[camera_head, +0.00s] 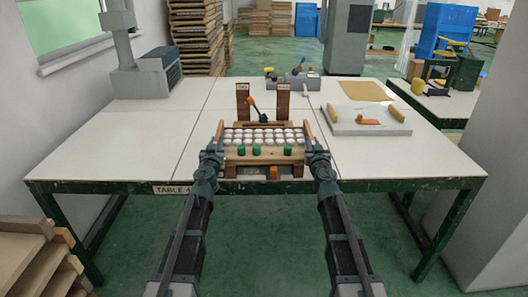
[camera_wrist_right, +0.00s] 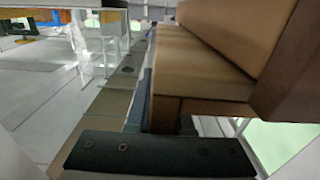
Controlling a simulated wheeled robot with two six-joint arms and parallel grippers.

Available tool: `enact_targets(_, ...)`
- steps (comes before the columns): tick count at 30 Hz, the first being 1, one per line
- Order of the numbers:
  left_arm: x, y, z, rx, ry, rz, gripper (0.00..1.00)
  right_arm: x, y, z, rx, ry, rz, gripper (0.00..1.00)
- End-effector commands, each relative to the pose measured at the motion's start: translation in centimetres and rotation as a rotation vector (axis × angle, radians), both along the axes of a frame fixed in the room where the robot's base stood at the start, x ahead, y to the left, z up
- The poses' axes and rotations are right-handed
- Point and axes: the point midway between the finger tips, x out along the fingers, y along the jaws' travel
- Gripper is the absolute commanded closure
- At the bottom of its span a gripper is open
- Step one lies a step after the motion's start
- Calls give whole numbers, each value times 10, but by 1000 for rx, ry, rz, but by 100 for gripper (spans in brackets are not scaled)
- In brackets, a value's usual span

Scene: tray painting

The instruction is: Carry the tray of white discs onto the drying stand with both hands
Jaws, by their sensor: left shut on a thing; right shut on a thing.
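The wooden tray (camera_head: 263,158) holds rows of white discs (camera_head: 263,137) and sits level near the front middle of the table in the head view. My left gripper (camera_head: 212,158) is shut on the tray's left end. My right gripper (camera_head: 317,156) is shut on its right end. A wooden frame (camera_head: 297,171), which looks like the drying stand, shows under the tray's front; I cannot tell whether the tray touches it. Green pieces (camera_head: 256,150) are along the front. In the right wrist view, a dark finger (camera_wrist_right: 155,155) is close against brown wood (camera_wrist_right: 205,65).
Two labelled wooden posts (camera_head: 282,101) and an orange-handled lever (camera_head: 255,107) stand just behind the tray. A pale board (camera_head: 345,124) with yellow blocks is to the right. A grey machine (camera_head: 147,78) stands at the back left. The left table top is clear.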

Motion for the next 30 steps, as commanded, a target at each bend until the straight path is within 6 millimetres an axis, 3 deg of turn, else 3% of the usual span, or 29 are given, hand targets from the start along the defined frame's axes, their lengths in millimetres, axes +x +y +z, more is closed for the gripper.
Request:
enact_targets(1,0,1,-6,0,0,1,100,0,-2,-6,0,0,-3,100)
enact_targets(2,0,1,-2,0,0,1,75,0,-2,-2,0,0,-3,75)
enact_targets(6,0,1,-2,0,0,1,50,0,-1,-2,0,0,-2,50)
enact_targets(20,-8,0,-2,0,0,0,50,0,0,-2,0,0,0,50)
enact_targets(26,-35,-1,-2,-1,0,0,50,0,0,-2,0,0,0,50)
enact_targets(30,-63,-1,-2,0,0,0,50,0,0,-2,0,0,0,50)
